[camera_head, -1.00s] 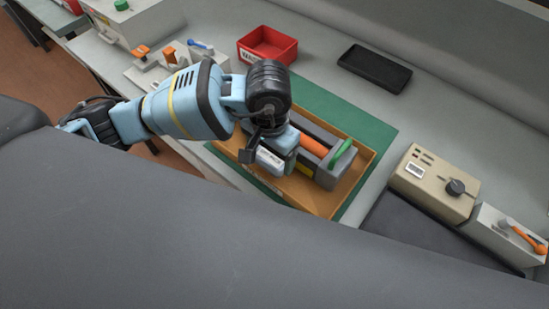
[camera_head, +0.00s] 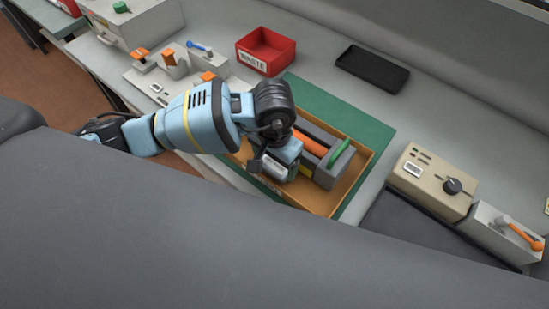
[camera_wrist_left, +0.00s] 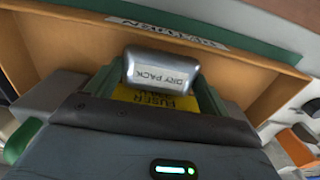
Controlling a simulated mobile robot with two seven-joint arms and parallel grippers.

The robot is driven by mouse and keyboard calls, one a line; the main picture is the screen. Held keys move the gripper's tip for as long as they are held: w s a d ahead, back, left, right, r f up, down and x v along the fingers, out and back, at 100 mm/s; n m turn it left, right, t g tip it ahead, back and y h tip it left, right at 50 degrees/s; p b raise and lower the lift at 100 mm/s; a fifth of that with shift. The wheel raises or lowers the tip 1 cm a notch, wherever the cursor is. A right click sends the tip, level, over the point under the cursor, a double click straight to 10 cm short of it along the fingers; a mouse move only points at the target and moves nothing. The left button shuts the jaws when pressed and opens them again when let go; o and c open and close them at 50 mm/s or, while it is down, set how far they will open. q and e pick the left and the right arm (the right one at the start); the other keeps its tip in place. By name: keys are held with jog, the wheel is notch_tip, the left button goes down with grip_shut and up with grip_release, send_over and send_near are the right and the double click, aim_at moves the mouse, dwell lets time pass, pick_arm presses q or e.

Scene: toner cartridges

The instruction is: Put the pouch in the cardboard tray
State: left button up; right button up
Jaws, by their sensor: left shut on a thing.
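The pouch is a small silver packet marked DRY PACK (camera_wrist_left: 160,72). In the left wrist view it is between the fingers of my left gripper (camera_wrist_left: 160,84), which is shut on it. In the head view my left gripper (camera_head: 278,161) is over the left part of the cardboard tray (camera_head: 331,209), with the silver pouch (camera_head: 273,168) at its tip. The tray's brown wall (camera_wrist_left: 38,45) stands beyond the pouch in the left wrist view. I cannot tell whether the pouch touches the tray floor. My right gripper is not in view.
A grey cartridge unit with an orange roller (camera_head: 311,145) and green handle (camera_head: 339,153) lies in the tray, close right of my gripper. A green mat (camera_head: 371,133) is under the tray. A red WASTE bin (camera_head: 266,51), black tray (camera_head: 372,69) and beige device (camera_head: 433,182) stand around.

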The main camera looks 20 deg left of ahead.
aim_at(274, 164)
pick_arm(q)
jog(key=o, duration=1)
notch_tip(274, 164, up, 12)
jog(key=shift+r, duration=0.15)
jog(key=shift+s, duration=0.1)
